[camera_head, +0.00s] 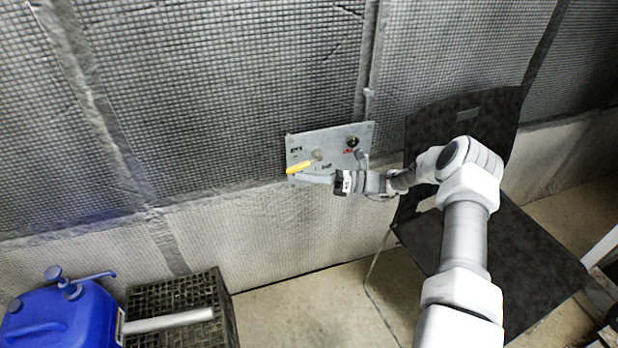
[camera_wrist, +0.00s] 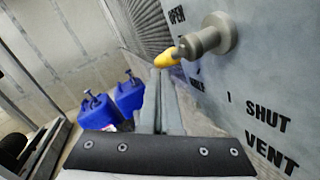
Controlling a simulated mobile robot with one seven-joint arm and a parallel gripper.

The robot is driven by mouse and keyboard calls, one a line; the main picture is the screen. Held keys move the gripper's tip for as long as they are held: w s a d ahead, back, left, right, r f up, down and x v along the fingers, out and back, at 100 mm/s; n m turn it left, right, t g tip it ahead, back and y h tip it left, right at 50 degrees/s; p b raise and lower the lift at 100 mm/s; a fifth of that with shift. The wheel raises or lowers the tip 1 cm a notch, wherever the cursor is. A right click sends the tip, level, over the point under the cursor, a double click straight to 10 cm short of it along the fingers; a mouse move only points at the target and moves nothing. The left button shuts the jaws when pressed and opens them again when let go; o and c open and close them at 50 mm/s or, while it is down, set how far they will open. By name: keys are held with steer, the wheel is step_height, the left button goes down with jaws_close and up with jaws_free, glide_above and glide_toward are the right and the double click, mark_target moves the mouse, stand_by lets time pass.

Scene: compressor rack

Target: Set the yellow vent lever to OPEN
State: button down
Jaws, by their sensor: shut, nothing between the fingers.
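The grey panel (camera_head: 343,138) on the padded wall carries the vent lever. Its yellow handle (camera_head: 299,167) runs from a round metal hub (camera_head: 317,155) down to the left in the head view. In the wrist view the yellow handle (camera_wrist: 168,57) points left from the hub (camera_wrist: 218,34). The OPEN label (camera_wrist: 177,15) is above the handle; SHUT (camera_wrist: 268,114) and VENT (camera_wrist: 271,153) are lower right. My gripper (camera_wrist: 158,75) is shut and empty, its fingertips right beside the handle's tip. I cannot tell whether they touch.
A second, dark knob (camera_head: 352,142) sits at the panel's upper right. A black chair (camera_head: 490,240) stands right of the panel, behind my arm. A blue jug (camera_head: 60,315) and a black crate (camera_head: 228,310) are at lower left. Floor between crate and chair is clear.

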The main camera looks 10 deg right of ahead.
steer(key=r+p+v, duration=0.1)
steer(key=v, duration=1.1)
steer(key=shift+f+p, duration=0.3)
steer(key=shift+f, duration=0.15)
